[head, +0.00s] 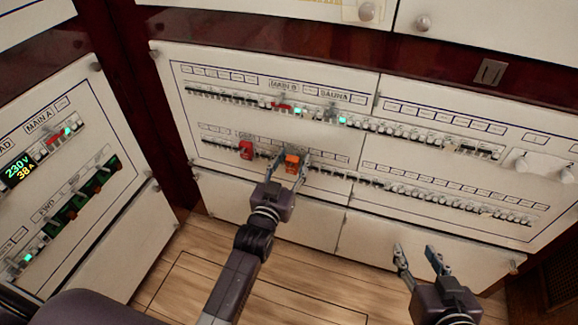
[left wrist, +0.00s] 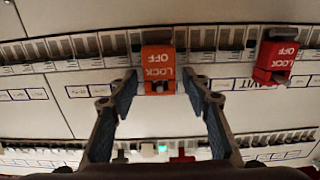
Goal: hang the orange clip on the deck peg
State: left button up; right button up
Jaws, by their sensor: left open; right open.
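The orange clip (head: 292,161), marked LOCK OFF, sits on the lower breaker row of the large white panel. It also shows in the left wrist view (left wrist: 158,68), where the lettering is upside down. My left gripper (head: 291,166) is open, with one finger on each side of the clip. In the left wrist view, gaps seem to show between the fingers and the clip, though contact is hard to judge. My right gripper (head: 416,252) is open and empty in front of the panel's lower right. I cannot make out which part is the deck peg.
A red LOCK OFF clip (head: 246,149) sits on the same row, left of the orange one. An upper breaker row (head: 400,130) with green lights runs above. A side panel (head: 60,165) with a lit display stands at left. Wooden floor (head: 190,275) lies below.

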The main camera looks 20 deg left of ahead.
pick_arm(q)
jog(key=s, duration=1.1)
jog(key=shift+s+a, duration=0.2)
jog(key=shift+s, duration=0.2)
pick_arm(e)
jog(key=shift+f, duration=0.1)
jog(key=shift+s, duration=0.1)
pick_arm(q)
jog(key=shift+r, duration=0.1)
